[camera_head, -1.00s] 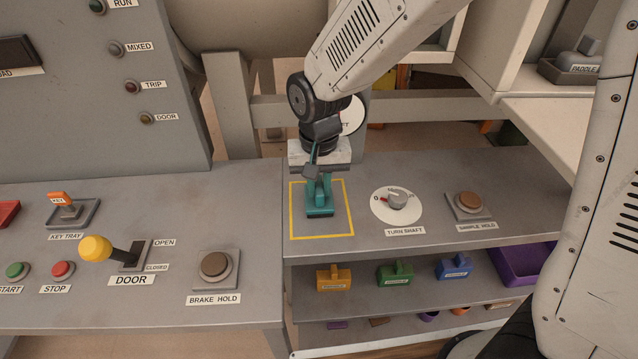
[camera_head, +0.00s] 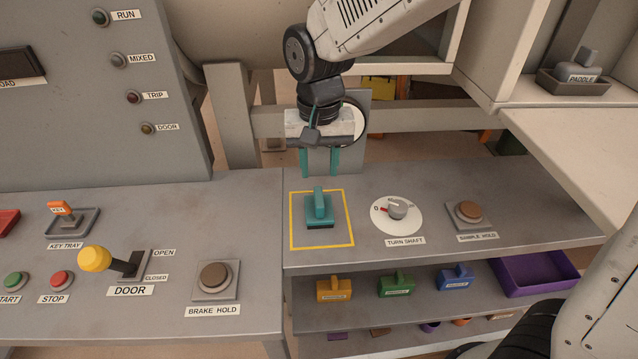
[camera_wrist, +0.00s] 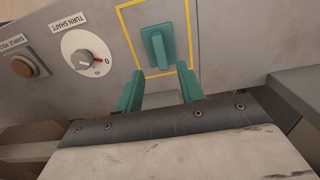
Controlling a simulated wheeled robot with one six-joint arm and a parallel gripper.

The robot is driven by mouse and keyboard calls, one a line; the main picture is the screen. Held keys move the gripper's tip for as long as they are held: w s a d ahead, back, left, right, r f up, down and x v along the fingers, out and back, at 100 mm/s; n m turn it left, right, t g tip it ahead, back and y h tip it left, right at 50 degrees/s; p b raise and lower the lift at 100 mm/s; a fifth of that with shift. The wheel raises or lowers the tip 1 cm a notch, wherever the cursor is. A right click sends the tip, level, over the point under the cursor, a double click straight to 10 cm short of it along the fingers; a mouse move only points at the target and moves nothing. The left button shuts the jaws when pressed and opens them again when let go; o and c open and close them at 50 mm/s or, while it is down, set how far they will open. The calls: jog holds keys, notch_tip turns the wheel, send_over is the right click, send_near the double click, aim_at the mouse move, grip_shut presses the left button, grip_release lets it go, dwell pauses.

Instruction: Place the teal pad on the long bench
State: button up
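The teal pad (camera_head: 319,211) stands upright on the grey bench top (camera_head: 440,180), inside a yellow outlined square (camera_head: 351,222). It also shows in the wrist view (camera_wrist: 157,48), ahead of the fingertips. My gripper (camera_head: 321,163) is above and behind the pad, apart from it. Its two teal fingers are spread wide with nothing between them, as the wrist view (camera_wrist: 160,85) also shows.
A turn shaft dial (camera_head: 397,210) and a sample hold button (camera_head: 468,214) stand right of the square. Orange (camera_head: 334,288), green (camera_head: 396,283) and blue (camera_head: 456,277) handled blocks and a purple tray (camera_head: 540,274) sit on the shelf below. A yellow-knobbed door lever (camera_head: 95,259) stands left.

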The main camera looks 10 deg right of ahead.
jog(key=shift+r, duration=1.9)
jog(key=s+d+r, duration=0.3)
jog(key=s+d, duration=0.1)
jog(key=d, duration=0.3)
jog(key=s+d+r, duration=0.3)
jog(key=s+d, duration=0.2)
jog(key=d, duration=0.1)
jog(key=s+d+f+t, duration=0.1)
jog(key=s+d, duration=0.6)
jog(key=s, duration=0.4)
jog(key=shift+s+d, duration=0.15)
jog(key=shift+d, duration=0.25)
